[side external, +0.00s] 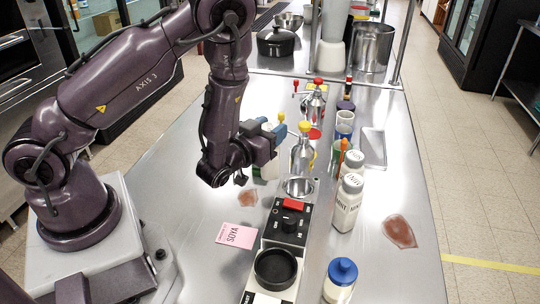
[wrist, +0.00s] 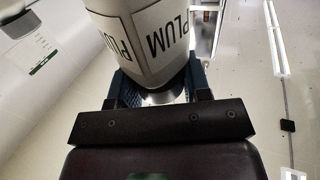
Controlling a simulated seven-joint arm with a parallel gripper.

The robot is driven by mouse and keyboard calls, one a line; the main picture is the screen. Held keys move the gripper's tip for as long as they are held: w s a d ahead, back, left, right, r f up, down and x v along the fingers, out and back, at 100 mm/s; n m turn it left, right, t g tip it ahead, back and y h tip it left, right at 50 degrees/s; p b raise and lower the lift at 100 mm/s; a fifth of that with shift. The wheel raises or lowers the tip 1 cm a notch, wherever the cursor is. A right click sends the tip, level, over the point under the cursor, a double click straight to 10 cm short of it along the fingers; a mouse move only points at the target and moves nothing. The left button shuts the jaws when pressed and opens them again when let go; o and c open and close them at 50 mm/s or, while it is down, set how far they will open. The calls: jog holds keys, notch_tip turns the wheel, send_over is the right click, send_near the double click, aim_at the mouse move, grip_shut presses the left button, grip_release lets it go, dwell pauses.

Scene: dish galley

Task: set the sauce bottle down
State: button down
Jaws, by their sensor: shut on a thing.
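The sauce bottle (wrist: 145,35) in the wrist view is white with a black "PLUM" label. My gripper (wrist: 163,86) is shut on it, with a blue finger on each side. In the side external view my gripper (side external: 276,138) is over the left middle of the steel counter. The bottle (side external: 267,168) there is mostly hidden behind my gripper; a pale part shows below it. Whether its base touches the counter cannot be told.
A pink "SOYA" card (side external: 238,234) and a reddish patch (side external: 248,197) lie on the counter (side external: 190,190). A blue-capped jar (side external: 341,280) stands in front.

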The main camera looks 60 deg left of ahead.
jog(key=shift+f, duration=2.25)
jog(key=shift+f, duration=0.2)
jog(key=c, duration=0.6)
grip_release()
jog(key=shift+o, duration=0.2)
jog(key=shift+r, duration=0.15)
jog(key=shift+s+d, duration=0.15)
jog(key=shift+s, duration=0.1)
jog(key=shift+o, duration=0.4)
jog(key=v, duration=0.7)
